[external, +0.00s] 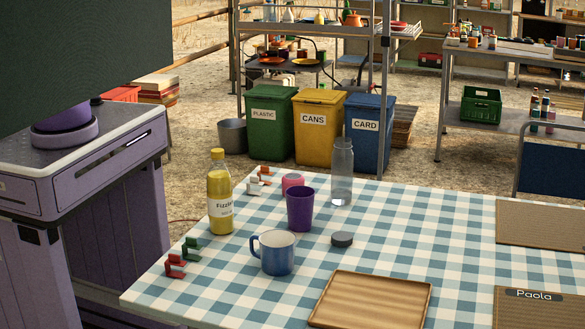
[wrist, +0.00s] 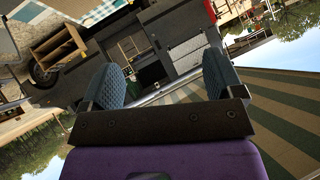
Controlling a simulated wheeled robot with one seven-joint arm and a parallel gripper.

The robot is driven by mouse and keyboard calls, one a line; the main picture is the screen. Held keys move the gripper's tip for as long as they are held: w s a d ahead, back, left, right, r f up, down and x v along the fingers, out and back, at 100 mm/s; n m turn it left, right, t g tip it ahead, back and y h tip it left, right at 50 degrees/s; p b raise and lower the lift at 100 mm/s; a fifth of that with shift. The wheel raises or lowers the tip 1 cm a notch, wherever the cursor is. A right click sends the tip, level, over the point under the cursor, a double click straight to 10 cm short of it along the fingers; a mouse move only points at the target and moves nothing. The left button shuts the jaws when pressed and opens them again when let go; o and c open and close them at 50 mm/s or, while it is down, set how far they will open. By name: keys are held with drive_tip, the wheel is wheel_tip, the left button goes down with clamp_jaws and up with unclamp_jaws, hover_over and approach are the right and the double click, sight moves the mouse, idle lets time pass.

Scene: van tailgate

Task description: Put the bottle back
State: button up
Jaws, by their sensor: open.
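A yellow soft-drink bottle (external: 220,192) with a yellow cap and a white label stands upright at the left of the checked table (external: 462,222). A clear grey bottle (external: 342,172), without a visible cap, stands upright near the table's back edge. A dark round lid (external: 342,239) lies in front of it. My gripper (wrist: 165,82) shows in the wrist view, with its two padded fingers wide apart and nothing between them. It does not show in the external view. No bottle can be made out in the wrist view.
A purple cup (external: 300,208), a blue mug (external: 277,252), pegs and a wooden tray (external: 370,301) stand around the bottles. Woven mats (external: 541,223) lie at right. Bins for plastic (external: 270,128), cans (external: 319,130) and card (external: 367,135) stand behind. The table's right-middle is clear.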

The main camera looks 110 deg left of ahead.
drive_tip(key=s+d+f+g+h, duration=0.1)
drive_tip(key=s+d, duration=0.4)
drive_tip(key=s, duration=0.4)
drive_tip(key=s+d+f+g+h, duration=0.2)
drive_tip(key=s+d, duration=0.4)
drive_tip(key=s, duration=0.4)
drive_tip(key=s+d+f+g+h, duration=0.1)
drive_tip(key=s+d, duration=0.4)
drive_tip(key=s, duration=0.5)
drive_tip(key=shift+d+f+g, duration=0.35)
drive_tip(key=shift+f+g, duration=0.05)
drive_tip(key=shift+f, duration=0.3)
